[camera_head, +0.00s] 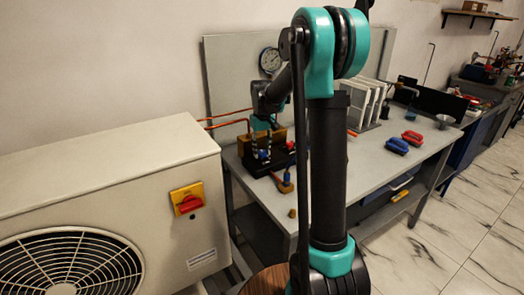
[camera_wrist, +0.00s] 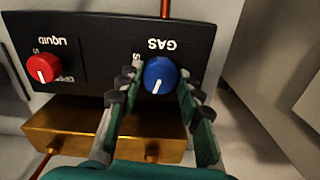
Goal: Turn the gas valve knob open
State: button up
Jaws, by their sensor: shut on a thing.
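The blue gas valve knob (camera_wrist: 160,75) sits on a black panel (camera_wrist: 105,50) in the wrist view, under an upside-down GAS label. Its white mark points down and slightly left in the picture. My gripper (camera_wrist: 158,88) has its fingers on both sides of the knob and is shut on it. The fingers hide part of the markings around the knob. In the head view the black valve unit (camera_head: 265,163) stands on the bench; my wrist is over it, and the blue knob's setting cannot be read there.
A red LIQUID knob (camera_wrist: 41,69) is left of the gas knob. A brass block (camera_wrist: 75,122) lies below the panel. In the head view, a round gauge (camera_head: 270,60) is on the back board, and a large cream fan unit (camera_head: 110,165) stands left of the bench (camera_head: 372,165).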

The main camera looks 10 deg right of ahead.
aim_at(262, 152)
jog(key=shift+n, duration=1.6)
jog(key=o, duration=1.1)
jog(key=shift+o, duration=0.2)
jog(key=shift+r, duration=0.1)
notch_tip(262, 152, up, 12)
jog(key=shift+s, duration=0.1)
